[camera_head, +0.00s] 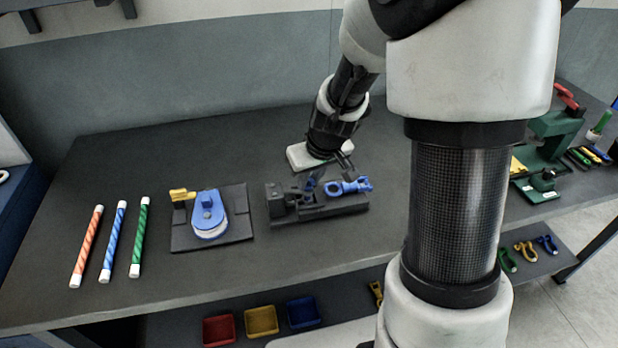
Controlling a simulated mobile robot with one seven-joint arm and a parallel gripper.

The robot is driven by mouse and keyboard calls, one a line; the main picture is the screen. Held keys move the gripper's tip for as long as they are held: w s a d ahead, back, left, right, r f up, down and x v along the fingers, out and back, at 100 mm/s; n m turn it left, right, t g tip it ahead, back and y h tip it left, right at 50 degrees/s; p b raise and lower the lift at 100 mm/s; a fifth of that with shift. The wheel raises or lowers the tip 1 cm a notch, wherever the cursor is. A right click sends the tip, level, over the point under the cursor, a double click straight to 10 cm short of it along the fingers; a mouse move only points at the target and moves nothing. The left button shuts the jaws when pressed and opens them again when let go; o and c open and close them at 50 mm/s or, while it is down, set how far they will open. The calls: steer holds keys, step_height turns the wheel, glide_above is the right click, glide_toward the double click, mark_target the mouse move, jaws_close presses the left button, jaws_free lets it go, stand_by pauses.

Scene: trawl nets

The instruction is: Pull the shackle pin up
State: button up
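A blue shackle (350,187) lies on the right part of a dark grey fixture (287,201) near the middle of the bench. Small dark parts stand upright on the fixture just left of the shackle. The shackle pin cannot be told apart from them. My gripper (322,176) points down from the arm, with its white body just behind the fixture and its dark fingertips close over those upright parts. The fingers blend with the dark parts, so I cannot tell whether they are open, shut or touching anything.
A blue pulley block (208,215) sits on a dark plate left of the fixture. Orange, blue and green striped rods (115,240) lie further left. A green vise-like tool (550,140) stands at the right. Coloured bins (261,320) are below. My arm hides the bench's right middle.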

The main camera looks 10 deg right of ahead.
jaws_close()
steer(key=shift+w+r+p, duration=0.1)
steer(key=shift+r+p, duration=0.8)
steer(key=shift+r, duration=0.8)
steer(key=o, duration=0.8)
jaws_free()
steer(key=shift+r, duration=0.15)
steer(key=p+v, duration=0.1)
steer(key=v, duration=1.6)
steer(key=shift+s+p, duration=0.3)
steer(key=shift+r, duration=0.15)
